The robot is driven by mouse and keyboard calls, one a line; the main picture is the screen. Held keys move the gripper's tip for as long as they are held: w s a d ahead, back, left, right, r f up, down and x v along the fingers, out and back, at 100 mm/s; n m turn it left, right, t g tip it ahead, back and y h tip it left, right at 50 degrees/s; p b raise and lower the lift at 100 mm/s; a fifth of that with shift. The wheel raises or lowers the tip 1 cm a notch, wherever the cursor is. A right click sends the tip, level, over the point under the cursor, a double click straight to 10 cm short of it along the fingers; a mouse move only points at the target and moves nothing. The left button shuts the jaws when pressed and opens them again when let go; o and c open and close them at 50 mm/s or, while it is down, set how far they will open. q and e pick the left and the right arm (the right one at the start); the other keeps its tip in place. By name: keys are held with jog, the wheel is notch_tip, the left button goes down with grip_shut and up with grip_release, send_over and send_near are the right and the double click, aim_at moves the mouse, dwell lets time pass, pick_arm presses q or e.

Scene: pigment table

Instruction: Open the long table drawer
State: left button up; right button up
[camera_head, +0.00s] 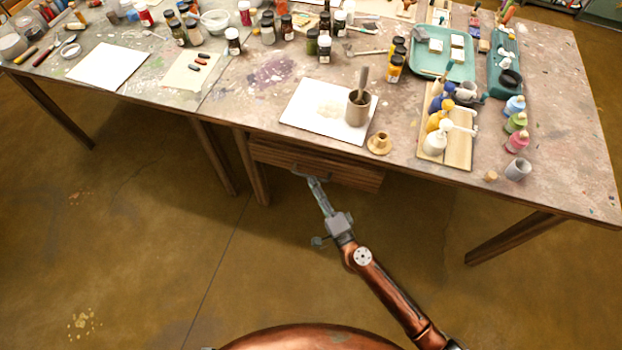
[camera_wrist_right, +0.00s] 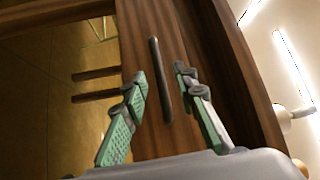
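The long wooden drawer (camera_head: 345,176) sits under the front edge of the paint-stained table (camera_head: 230,105). In the right wrist view its brown front (camera_wrist_right: 150,145) carries a thin dark bar handle (camera_wrist_right: 158,70). My right gripper (camera_head: 314,181) reaches up to the drawer front from below in the head view. In the right wrist view the same gripper (camera_wrist_right: 161,77) is open, with one green-padded finger on each side of the handle. The fingers look apart from the bar; exact depth is hard to tell. My left gripper is in no view.
A white sheet (camera_head: 303,122) with a mortar (camera_head: 357,108) lies on the table above the drawer. A small tan holder (camera_head: 379,144) stands near the front edge. Table legs (camera_head: 253,172) stand left of the drawer. The floor in front is clear.

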jog(key=shift+x, duration=1.35)
jog(key=shift+c, duration=0.4)
grip_shut()
jog(key=shift+f, duration=0.1)
